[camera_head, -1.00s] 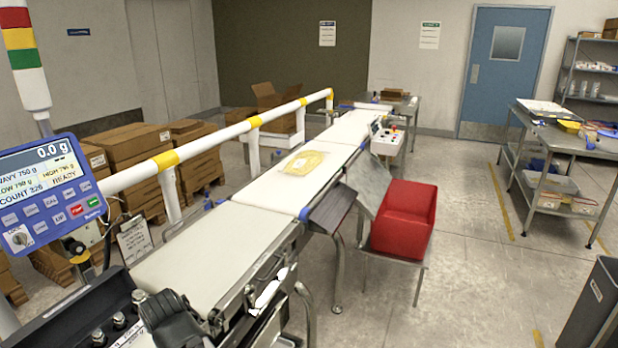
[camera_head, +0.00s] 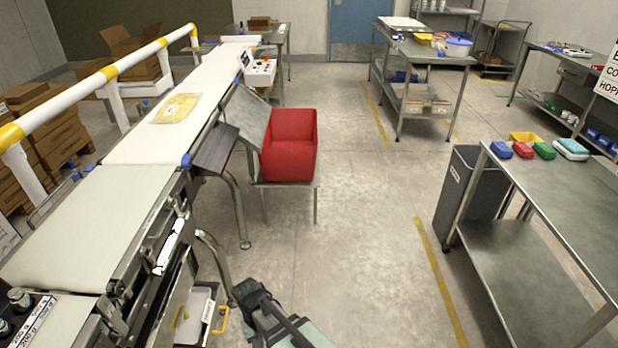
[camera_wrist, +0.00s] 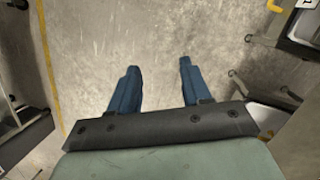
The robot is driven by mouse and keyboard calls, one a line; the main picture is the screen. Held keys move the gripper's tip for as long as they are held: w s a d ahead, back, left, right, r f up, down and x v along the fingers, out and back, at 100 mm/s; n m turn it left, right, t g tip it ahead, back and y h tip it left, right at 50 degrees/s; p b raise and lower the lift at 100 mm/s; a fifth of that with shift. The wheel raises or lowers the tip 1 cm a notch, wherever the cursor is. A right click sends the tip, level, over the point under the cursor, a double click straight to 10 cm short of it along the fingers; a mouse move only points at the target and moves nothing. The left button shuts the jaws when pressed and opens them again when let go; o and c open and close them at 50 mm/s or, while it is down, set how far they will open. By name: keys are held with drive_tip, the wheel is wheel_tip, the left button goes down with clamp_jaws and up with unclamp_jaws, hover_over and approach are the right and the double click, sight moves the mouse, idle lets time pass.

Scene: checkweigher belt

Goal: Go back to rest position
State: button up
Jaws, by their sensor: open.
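My gripper (camera_wrist: 158,85) shows in the wrist view with its two blue fingers spread apart. Nothing is between them, and bare concrete floor lies beyond. In the head view, part of my dark and pale green arm (camera_head: 275,318) shows at the bottom centre, to the right of the conveyor's near end. The fingers cannot be made out there. The arm is clear of the belt.
A yellow packet (camera_head: 177,108) lies on the white conveyor belt (camera_head: 150,150) at the left. A red bin (camera_head: 289,146) stands beside the belt. A steel table (camera_head: 560,190), with a grey waste bin (camera_head: 468,190) beside it, is at the right. Open floor (camera_head: 360,220) lies between.

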drive_tip(key=s+d+f+m+g, duration=0.1)
drive_tip(key=s+d+f, duration=0.1)
drive_tip(key=d+f, duration=0.45)
drive_tip(key=s+d+f+m+g, duration=0.1)
drive_tip(key=s+d+f, duration=0.25)
drive_tip(key=d, duration=0.65)
drive_tip(key=s+d+f+m+g+y, duration=0.2)
drive_tip(key=s+d+f, duration=0.6)
drive_tip(key=s+d, duration=0.4)
drive_tip(key=shift+s+d+g, duration=0.15)
drive_tip(key=shift+s+g, duration=0.25)
drive_tip(key=shift+s, duration=0.2)
drive_tip(key=shift+f, duration=0.1)
